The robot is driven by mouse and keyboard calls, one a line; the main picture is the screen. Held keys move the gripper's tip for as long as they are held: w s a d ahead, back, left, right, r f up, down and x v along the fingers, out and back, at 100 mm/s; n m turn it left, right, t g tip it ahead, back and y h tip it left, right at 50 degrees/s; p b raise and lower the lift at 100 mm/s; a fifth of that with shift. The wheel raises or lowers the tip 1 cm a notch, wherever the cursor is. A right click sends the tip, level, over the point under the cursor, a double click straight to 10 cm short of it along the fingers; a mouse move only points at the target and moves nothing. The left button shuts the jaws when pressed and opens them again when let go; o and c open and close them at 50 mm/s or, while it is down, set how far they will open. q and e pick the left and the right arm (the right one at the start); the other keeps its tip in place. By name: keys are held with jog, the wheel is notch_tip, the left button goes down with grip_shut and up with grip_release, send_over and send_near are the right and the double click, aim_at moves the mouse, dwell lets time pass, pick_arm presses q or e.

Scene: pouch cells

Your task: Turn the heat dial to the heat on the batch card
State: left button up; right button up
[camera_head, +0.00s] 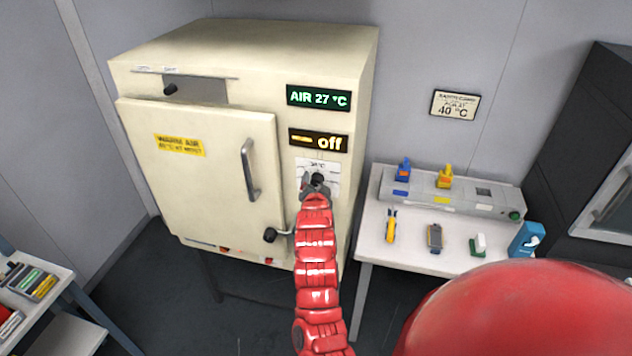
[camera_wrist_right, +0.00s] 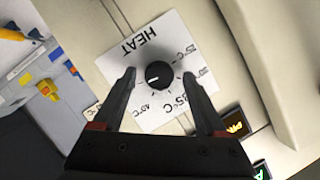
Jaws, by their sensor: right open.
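The heat dial (camera_wrist_right: 160,77) is a round black knob with a short white mark, on a white plate (camera_wrist_right: 150,42) lettered HEAT with °C figures around it. In the wrist view the mark points left, away from the figures on the right. My right gripper (camera_wrist_right: 158,80) is open, one finger on each side of the dial; I cannot tell if they touch it. In the head view my right gripper (camera_head: 317,185) is at the dial on the oven front, partly covering it. The batch card (camera_head: 455,105) on the wall reads 40 °C. My left gripper is not in view.
The cream oven (camera_head: 240,50) has its door (camera_head: 200,200) with a handle on the left. A green display (camera_head: 318,98) reads AIR 27 °C; an amber one (camera_head: 318,140) reads off. A white table (camera_head: 400,255) with small tools stands to the right.

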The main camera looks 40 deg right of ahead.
jog(key=shift+w+d+f, duration=0.1)
jog(key=shift+w, duration=0.05)
grip_shut()
jog(key=shift+f+n+b, duration=0.15)
jog(key=shift+n+b, duration=0.15)
jog(key=shift+b, duration=0.5)
jog(key=n+g+h+b, duration=0.1)
jog(key=b, duration=0.2)
jog(key=n+g+b, duration=0.1)
jog(key=n+b, duration=0.1)
jog(key=b, duration=0.2)
jog(key=shift+w+a+f+n+g+h, duration=0.1)
jog(key=shift+a+n+g+h, duration=0.1)
jog(key=shift+n+g+h, duration=0.15)
jog(key=shift+n+g+h+b, duration=0.3)
jog(key=shift+n+b, duration=0.35)
jog(key=shift+b, duration=0.4)
jog(key=shift+n+g+h+b, duration=0.35)
jog(key=shift+n+b, duration=0.15)
jog(key=shift+n, duration=0.1)
